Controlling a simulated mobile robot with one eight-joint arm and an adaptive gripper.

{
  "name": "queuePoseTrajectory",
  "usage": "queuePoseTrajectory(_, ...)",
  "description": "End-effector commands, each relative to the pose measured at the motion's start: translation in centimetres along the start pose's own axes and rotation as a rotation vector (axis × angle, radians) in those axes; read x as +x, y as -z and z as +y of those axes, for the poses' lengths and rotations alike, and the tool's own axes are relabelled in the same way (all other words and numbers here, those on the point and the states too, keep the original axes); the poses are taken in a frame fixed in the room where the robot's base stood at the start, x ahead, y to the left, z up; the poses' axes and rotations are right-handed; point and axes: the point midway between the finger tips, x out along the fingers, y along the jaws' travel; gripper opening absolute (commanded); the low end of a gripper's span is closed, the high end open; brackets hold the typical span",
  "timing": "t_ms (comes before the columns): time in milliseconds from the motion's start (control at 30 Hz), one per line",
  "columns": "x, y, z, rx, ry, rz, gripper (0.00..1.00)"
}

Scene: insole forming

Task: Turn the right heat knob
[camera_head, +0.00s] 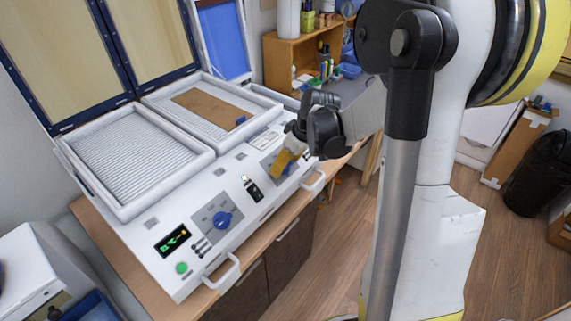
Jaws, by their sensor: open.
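The forming machine (150,225) is a white console with two framed beds on top and a sloping front panel. A blue heat knob (222,219) sits on a grey dial plate on the left half of the panel. A second grey dial plate (267,166) is on the right half. My gripper (281,166) is over this right plate, its tan fingers pointing down at it. The fingers hide most of the right knob, so I cannot tell whether they touch it or stand around it. The gripper is open.
A brown sheet (212,107) lies on the right bed. A lit display (172,240) and a green button (181,268) are at the panel's left end. White handles (222,273) stick out from the front edge. A wooden shelf (283,62) stands behind.

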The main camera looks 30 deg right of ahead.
Motion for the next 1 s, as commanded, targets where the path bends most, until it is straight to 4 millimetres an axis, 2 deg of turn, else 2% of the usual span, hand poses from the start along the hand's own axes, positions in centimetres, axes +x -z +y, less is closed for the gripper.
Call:
queuePoseTrajectory(133, -0.03, 0.01, -0.01, 0.0, 0.0, 0.0, 0.63)
queuePoseTrajectory(167, -0.03, 0.01, -0.01, 0.0, 0.0, 0.0, 0.58)
queuePoseTrajectory(300, -0.04, 0.01, -0.01, 0.0, 0.0, 0.0, 0.15)
queuePoseTrajectory(333, -0.04, 0.01, -0.01, 0.0, 0.0, 0.0, 0.1)
queuePoseTrajectory(733, 0.03, -0.04, 0.0, 0.024, 0.009, -0.001, 0.1)
queuePoseTrajectory(1000, 0.13, -0.11, 0.16, 0.16, 0.056, 0.0, 0.1)
